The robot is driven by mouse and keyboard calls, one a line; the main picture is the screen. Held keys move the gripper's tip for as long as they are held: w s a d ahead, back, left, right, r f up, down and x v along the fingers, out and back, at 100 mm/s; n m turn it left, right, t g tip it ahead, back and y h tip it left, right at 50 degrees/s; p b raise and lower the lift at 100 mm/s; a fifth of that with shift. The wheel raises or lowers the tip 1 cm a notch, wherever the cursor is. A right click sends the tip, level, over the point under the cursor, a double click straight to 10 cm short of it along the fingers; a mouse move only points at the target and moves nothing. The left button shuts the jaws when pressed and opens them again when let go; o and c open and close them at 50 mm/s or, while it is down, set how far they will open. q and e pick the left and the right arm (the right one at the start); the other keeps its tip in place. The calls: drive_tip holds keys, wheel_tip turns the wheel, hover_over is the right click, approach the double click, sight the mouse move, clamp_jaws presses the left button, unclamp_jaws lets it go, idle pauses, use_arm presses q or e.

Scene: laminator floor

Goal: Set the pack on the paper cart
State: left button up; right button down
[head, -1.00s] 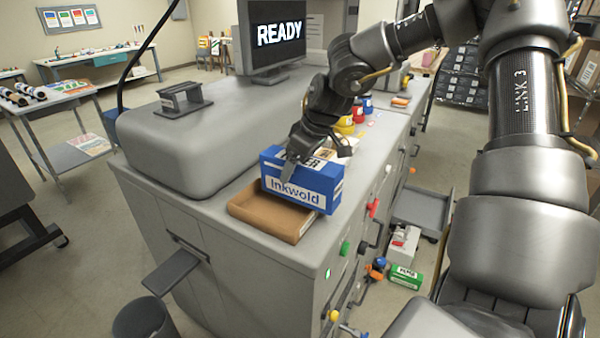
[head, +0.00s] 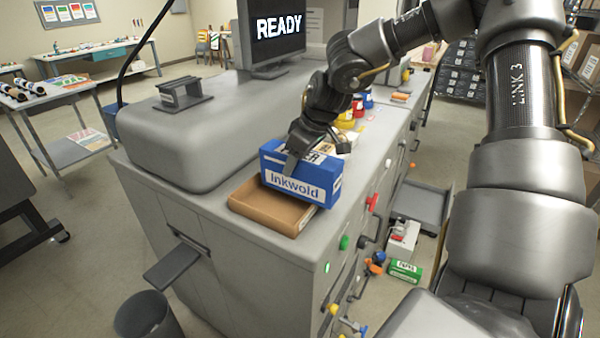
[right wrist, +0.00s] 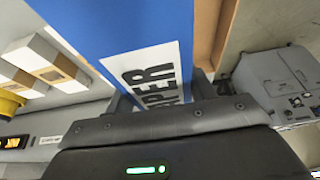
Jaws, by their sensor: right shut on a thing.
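The pack (head: 300,178) is a blue and white box lettered "Inkwold", upright at the front edge of the grey machine top. My right gripper (head: 297,158) is shut on it from above. The pack's lower part overlaps a tan open tray (head: 270,208); I cannot tell whether it touches the tray. I cannot make out for certain which thing is the paper cart. My left gripper is not in view.
A monitor (head: 277,30) reading "READY" stands behind. Coloured knobs and handles stick out of the machine's front, near an open grey drawer (head: 424,207). A bin (head: 150,318) stands below at the left. Open floor lies between the machine and a side table (head: 72,152).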

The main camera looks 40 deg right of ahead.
drive_tip(key=shift+w+r, duration=0.1)
drive_tip(key=shift+r, duration=0.05)
drive_tip(key=shift+r, duration=0.45)
wheel_tip(320, 180, up, 2)
drive_tip(key=shift+d+r+b, duration=0.1)
drive_tip(key=shift+b, duration=0.5)
drive_tip(key=s+d+r, duration=0.1)
drive_tip(key=r, duration=0.1)
drive_tip(key=s+d+r+b, duration=0.2)
drive_tip(key=r, duration=0.1)
drive_tip(key=shift+s+d+r, duration=0.2)
drive_tip(key=shift+d+r, duration=0.1)
drive_tip(key=shift+d, duration=0.1)
drive_tip(key=s+d+r+b, duration=0.2)
drive_tip(key=s+d+r, duration=0.2)
drive_tip(key=s+d, duration=0.1)
drive_tip(key=shift+s+d+b, duration=0.4)
drive_tip(key=shift+d, duration=0.45)
